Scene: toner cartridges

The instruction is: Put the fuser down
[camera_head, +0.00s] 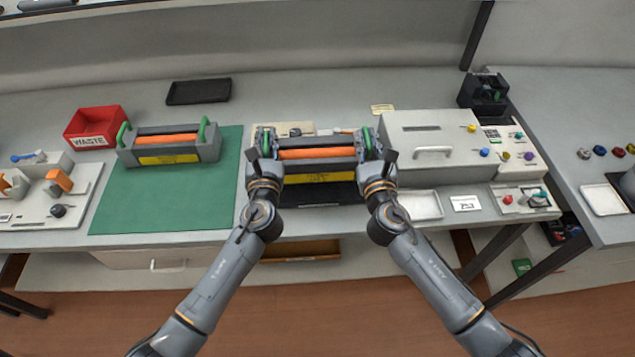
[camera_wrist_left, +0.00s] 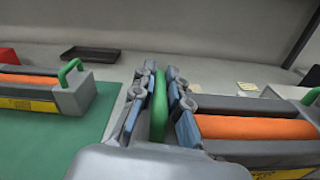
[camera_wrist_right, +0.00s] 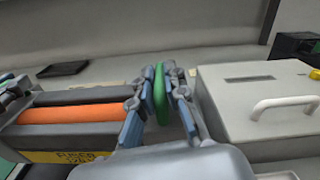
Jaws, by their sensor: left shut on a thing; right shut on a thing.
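A fuser (camera_head: 318,154) with an orange roller, a grey body and a yellow label is held between my two grippers in the head view. It also shows in the left wrist view (camera_wrist_left: 255,130) and the right wrist view (camera_wrist_right: 70,114). My left gripper (camera_head: 265,145) is shut on its left green handle (camera_wrist_left: 158,106). My right gripper (camera_head: 371,146) is shut on its right green handle (camera_wrist_right: 160,95). The fuser looks level, over or on a black mat (camera_head: 330,192). I cannot tell whether it touches. A second, similar fuser (camera_head: 168,147) sits on the green mat (camera_head: 150,202) to the left.
A red waste bin (camera_head: 95,128) stands at the back left. A black tray (camera_head: 199,91) lies behind the green mat. A grey-white box with a handle (camera_head: 430,148) stands close to the right of my right gripper. The front of the green mat is clear.

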